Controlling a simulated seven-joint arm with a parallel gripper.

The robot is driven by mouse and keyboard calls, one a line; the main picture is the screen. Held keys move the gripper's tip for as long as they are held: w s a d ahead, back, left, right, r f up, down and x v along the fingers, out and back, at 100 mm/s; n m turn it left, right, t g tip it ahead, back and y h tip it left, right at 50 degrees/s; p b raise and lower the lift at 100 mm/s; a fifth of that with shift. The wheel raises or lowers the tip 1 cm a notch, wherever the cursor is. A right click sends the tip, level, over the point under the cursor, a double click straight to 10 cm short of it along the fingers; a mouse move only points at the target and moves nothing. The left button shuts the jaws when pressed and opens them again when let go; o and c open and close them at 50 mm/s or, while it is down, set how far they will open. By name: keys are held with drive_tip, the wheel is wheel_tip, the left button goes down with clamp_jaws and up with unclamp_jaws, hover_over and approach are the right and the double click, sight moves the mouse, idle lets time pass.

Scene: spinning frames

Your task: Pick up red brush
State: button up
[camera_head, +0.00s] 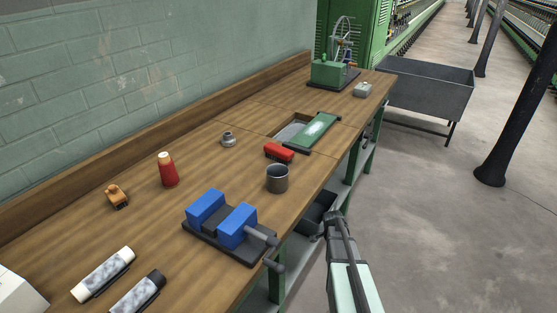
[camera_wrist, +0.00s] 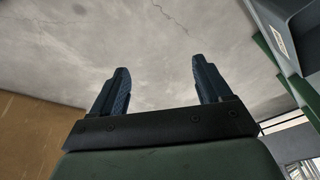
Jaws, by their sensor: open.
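The red brush (camera_head: 279,152) lies on the wooden workbench (camera_head: 150,235), near its right edge, beside a green-framed panel and behind a grey metal cup. My gripper (camera_head: 334,216) is off the bench's right edge, over the floor side, apart from the brush. In the wrist view, my gripper (camera_wrist: 162,85) shows two dark fingers spread apart with nothing between them. The wrist view does not show the brush.
The metal cup (camera_head: 277,179) and a blue vise (camera_head: 236,223) stand near the bench edge. A red-and-cream cone (camera_head: 167,170), a small grey fitting (camera_head: 228,139) and a green panel (camera_head: 317,130) are also on the bench. A grey bin (camera_head: 425,92) stands beyond.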

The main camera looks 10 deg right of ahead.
drive_tip(key=w+d+r+m+t+h, duration=0.1)
drive_tip(key=w+d+r+m+h, duration=0.1)
drive_tip(key=w+d+r+m, duration=0.55)
drive_tip(key=w+d+r+m+t+h, duration=0.15)
drive_tip(key=w+d+r, duration=0.25)
drive_tip(key=d+r, duration=0.75)
wheel_tip(320, 180, up, 31)
drive_tip(key=m+y, duration=0.2)
drive_tip(key=y, duration=0.7)
hover_over(279, 148)
drive_tip(key=s+d, duration=0.3)
drive_tip(key=s, duration=0.1)
drive_tip(key=x, duration=0.8)
drive_tip(key=shift+w+a+f, duration=0.15)
drive_tip(key=shift+w+f, duration=0.05)
drive_tip(key=shift+w, duration=0.1)
drive_tip(key=shift+x, duration=2.65)
drive_tip(key=shift+f, duration=0.2)
drive_tip(key=c, duration=1.1)
